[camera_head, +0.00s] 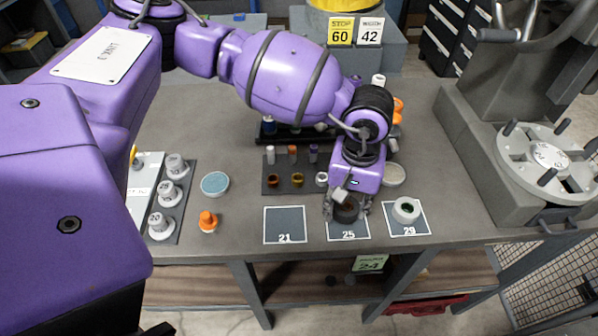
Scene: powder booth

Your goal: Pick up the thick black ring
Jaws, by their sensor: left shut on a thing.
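The thick black ring (346,211) is at the mat marked 25 (347,232), near the front edge of the grey table. My left gripper (346,208) points down over that mat, with its fingers on either side of the black ring, shut on it. The gripper body hides the upper part of the ring. I cannot tell whether the ring touches the mat. My right gripper does not show.
A white-grey ring (406,210) lies on the mat marked 29, close on the right. The mat marked 21 (285,226) is bare. A dark tray (270,186) with small rings and pegs stands behind. An orange knob (208,221) and a blue-topped disc (215,184) are left.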

